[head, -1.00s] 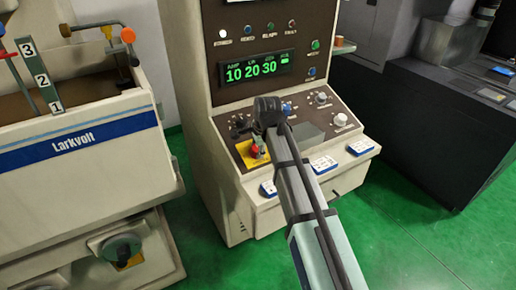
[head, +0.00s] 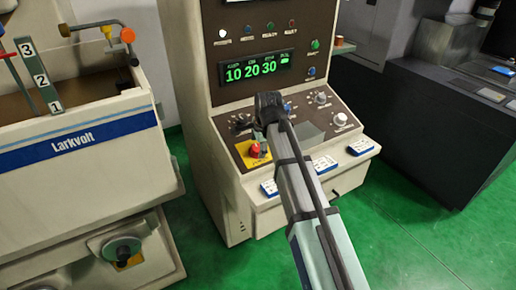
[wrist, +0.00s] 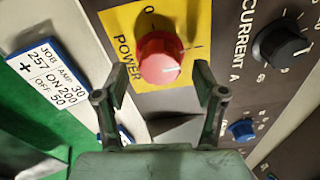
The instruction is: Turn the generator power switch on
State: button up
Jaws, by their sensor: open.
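The generator power switch is a round red knob (wrist: 159,58) on a yellow plate (wrist: 187,18) lettered POWER, with a 0 mark and a line mark beside it. I cannot tell for certain which mark the knob points to. It also shows in the head view as a red knob (head: 254,150), on the lower left of the sloping panel. My gripper (wrist: 162,82) is open, with one finger on each side of the knob in the wrist view. The fingers look apart from the knob, and nothing is held.
A black CURRENT knob (wrist: 280,46) and a blue knob (wrist: 242,130) are to the right of the switch. Blue-and-white cards (wrist: 50,75) line the panel's front edge. A Larkvolt tank (head: 80,140) stands left.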

jog(key=v, duration=1)
